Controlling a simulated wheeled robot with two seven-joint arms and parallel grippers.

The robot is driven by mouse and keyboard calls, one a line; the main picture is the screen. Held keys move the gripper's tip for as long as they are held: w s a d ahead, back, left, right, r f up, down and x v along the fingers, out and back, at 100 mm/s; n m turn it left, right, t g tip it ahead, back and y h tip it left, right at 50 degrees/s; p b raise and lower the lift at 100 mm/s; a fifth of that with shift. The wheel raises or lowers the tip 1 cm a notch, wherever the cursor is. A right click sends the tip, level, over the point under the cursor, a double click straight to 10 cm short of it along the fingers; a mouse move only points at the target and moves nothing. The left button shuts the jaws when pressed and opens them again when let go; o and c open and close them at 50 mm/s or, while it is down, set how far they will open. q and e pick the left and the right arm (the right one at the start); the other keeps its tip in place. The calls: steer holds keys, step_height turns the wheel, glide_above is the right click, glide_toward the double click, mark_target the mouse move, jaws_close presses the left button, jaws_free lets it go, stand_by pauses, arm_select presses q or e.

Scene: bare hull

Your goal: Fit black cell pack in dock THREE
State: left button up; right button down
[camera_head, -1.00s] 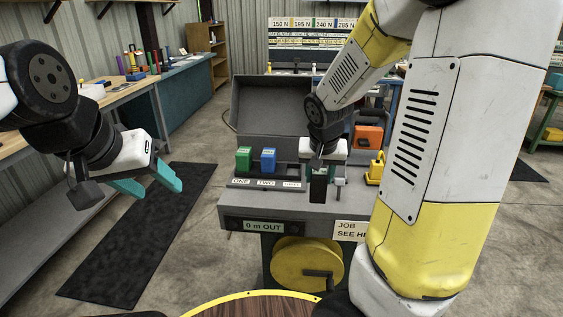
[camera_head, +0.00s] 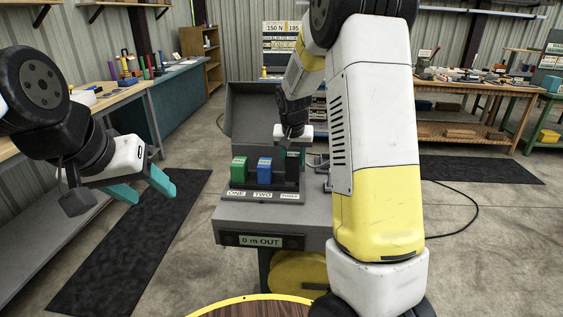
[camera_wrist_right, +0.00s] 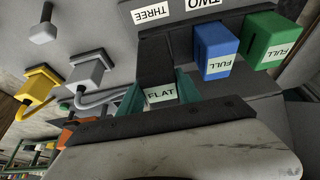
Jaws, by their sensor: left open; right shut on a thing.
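My right gripper (camera_head: 291,152) is shut on the black cell pack (camera_head: 290,174), at the right end of the dock row behind the THREE label (camera_head: 289,196). In the right wrist view the pack (camera_wrist_right: 155,62) is upright between the teal fingers, with a FLAT label near its end, in line with the THREE label (camera_wrist_right: 152,13). I cannot tell whether it is fully down in the dock. A green pack (camera_head: 239,170) stands at ONE and a blue pack (camera_head: 264,171) at TWO. My left gripper (camera_head: 146,188) is open and empty, well left of the bench.
The blue pack stands close beside my right gripper's finger in the right wrist view. Grey and yellow connectors (camera_wrist_right: 38,86) with cables lie on the other side. An open grey lid (camera_head: 255,110) rises behind the docks. The bench front (camera_head: 262,218) is clear.

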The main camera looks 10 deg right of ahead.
mark_target(292, 167)
steer(key=shift+w+a, duration=0.1)
steer(key=shift+w, duration=0.45)
steer(key=shift+f, duration=1.95)
steer(key=c, duration=0.8)
jaws_free()
steer(key=shift+f, duration=0.1)
steer(key=shift+r, duration=0.3)
